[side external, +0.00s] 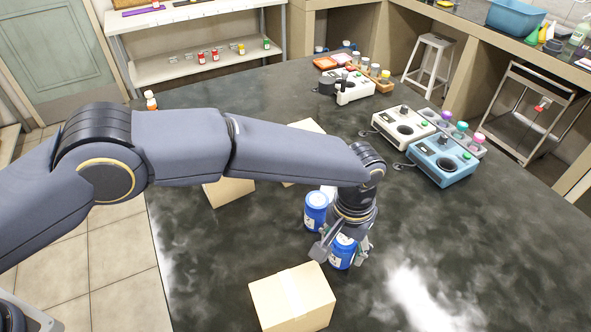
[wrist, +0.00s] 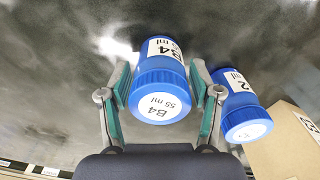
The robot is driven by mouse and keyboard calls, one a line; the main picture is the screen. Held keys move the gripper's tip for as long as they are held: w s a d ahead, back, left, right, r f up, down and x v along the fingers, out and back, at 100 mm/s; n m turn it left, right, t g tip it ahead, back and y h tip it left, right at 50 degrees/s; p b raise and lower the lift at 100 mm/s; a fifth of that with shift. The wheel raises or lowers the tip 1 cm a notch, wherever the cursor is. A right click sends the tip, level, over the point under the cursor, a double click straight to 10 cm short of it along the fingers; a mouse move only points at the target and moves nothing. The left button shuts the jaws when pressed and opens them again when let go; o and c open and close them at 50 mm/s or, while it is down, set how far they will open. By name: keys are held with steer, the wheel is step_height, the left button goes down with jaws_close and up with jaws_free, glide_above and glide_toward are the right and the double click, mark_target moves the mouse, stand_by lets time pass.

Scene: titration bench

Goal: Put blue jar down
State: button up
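A blue jar (side external: 342,250) with a white label sits between the two fingers of my gripper (side external: 341,250), near the middle of the dark bench. In the wrist view this jar (wrist: 160,85) reads B4 and 55 ml, and its cap faces the camera.
A cardboard box (side external: 292,300) lies in front of my gripper; other boxes (side external: 229,190) lie behind my arm. A blue device (side external: 443,160) and a white device (side external: 402,128) stand at the right. The bench right of my gripper is clear.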

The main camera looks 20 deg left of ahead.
steer(key=shift+o, duration=0.7)
